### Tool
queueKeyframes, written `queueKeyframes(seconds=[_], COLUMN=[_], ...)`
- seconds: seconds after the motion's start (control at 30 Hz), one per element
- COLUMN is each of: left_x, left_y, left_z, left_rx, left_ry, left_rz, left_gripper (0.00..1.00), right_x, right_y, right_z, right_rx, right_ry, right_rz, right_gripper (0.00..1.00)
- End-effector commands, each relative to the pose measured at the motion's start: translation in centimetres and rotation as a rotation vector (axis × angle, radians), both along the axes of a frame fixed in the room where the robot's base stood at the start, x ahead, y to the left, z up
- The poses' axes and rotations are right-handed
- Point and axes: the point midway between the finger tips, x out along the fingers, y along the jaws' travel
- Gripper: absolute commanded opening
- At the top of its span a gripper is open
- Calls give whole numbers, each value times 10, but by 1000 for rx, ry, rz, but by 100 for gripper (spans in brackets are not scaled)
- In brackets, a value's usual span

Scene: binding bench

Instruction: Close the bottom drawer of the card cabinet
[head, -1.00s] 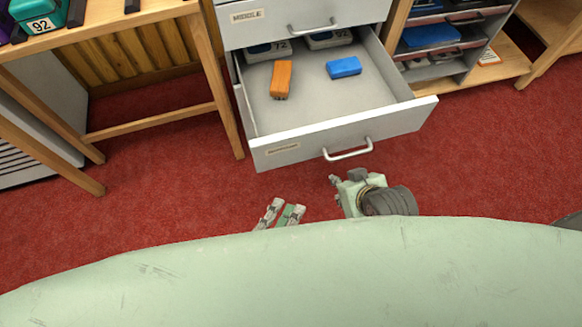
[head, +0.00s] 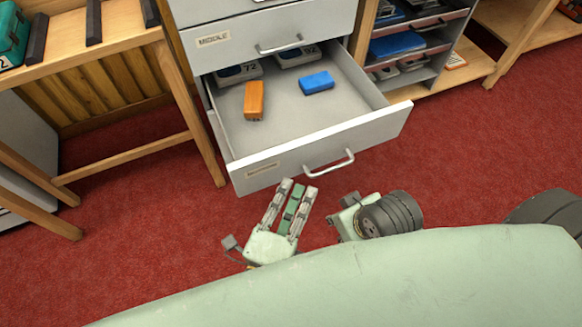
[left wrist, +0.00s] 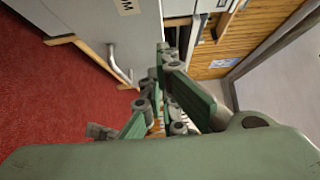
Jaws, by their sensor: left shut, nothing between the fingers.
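The bottom drawer (head: 365,135) of the grey card cabinet (head: 205,75) stands pulled well out, its bar handle (head: 329,165) on the front. My right gripper's fingers do not show.
The middle drawer (head: 290,30) above is shut. A wooden table (head: 110,70) stands on the left, its leg close to the cabinet. A shelf unit (head: 445,55) stands on the right. Red carpet (head: 470,140) lies clear in front. My pale green body fills the bottom.

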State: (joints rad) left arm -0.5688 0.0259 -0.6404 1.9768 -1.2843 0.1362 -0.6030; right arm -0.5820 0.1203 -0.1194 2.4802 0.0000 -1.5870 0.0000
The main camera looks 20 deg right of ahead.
Motion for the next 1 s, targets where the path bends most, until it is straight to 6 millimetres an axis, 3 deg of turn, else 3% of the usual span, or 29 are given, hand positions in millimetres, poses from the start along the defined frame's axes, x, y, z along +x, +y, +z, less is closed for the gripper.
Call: queueKeyframes(seconds=[0.1, 0.4, 1.0], left_x=[19, 49, 59], left_y=[-12, -8, 0], left_z=[3, 1, 1], left_rx=[2, 1, 1], left_ry=[-3, -1, -1], left_rz=[0, 0, 1], left_gripper=[0, 0, 0], right_x=[2, 2, 3], right_y=[0, 1, 1], right_z=[8, 16, 18], right_rx=[1, 1, 2], right_ry=[-6, -7, -11], right_rz=[0, 0, 2], right_gripper=[17, 17, 17])
